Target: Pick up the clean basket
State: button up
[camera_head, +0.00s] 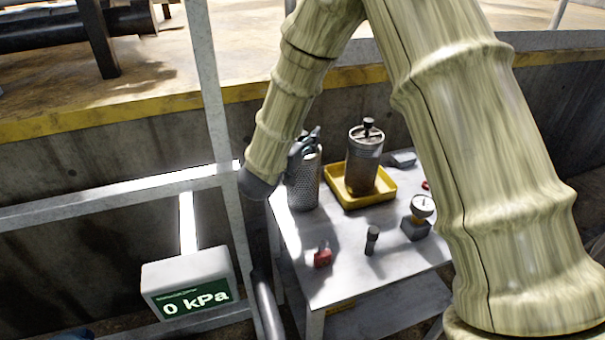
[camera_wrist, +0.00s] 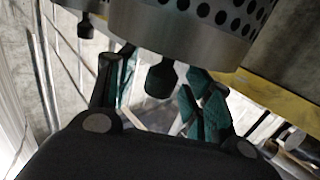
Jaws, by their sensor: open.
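A light perforated metal basket (camera_head: 303,188) stands upright at the left side of the table, outside the yellow tray. A second perforated metal canister (camera_head: 364,160), darker and with a black knob on top, stands in the yellow tray (camera_head: 346,201). Which one is clean is not marked. My gripper (camera_head: 309,142) is at the top of the left basket and hides its knob. In the wrist view, the perforated wall of a basket (camera_wrist: 195,22) fills the top. A black knob (camera_wrist: 160,80) sits between the open teal-padded fingers, with gaps visible beside it.
The grey table (camera_head: 340,275) also bears a small red item (camera_head: 323,256), a black-topped item (camera_head: 372,240) and a pressure gauge (camera_head: 421,208). A metal railing (camera_head: 120,203) and a display box reading 0 kPa (camera_head: 190,284) stand to the left. A concrete wall (camera_head: 75,160) runs behind.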

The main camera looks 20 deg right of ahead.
grip_shut()
jog(key=shift+r, duration=0.2)
dwell(0.5)
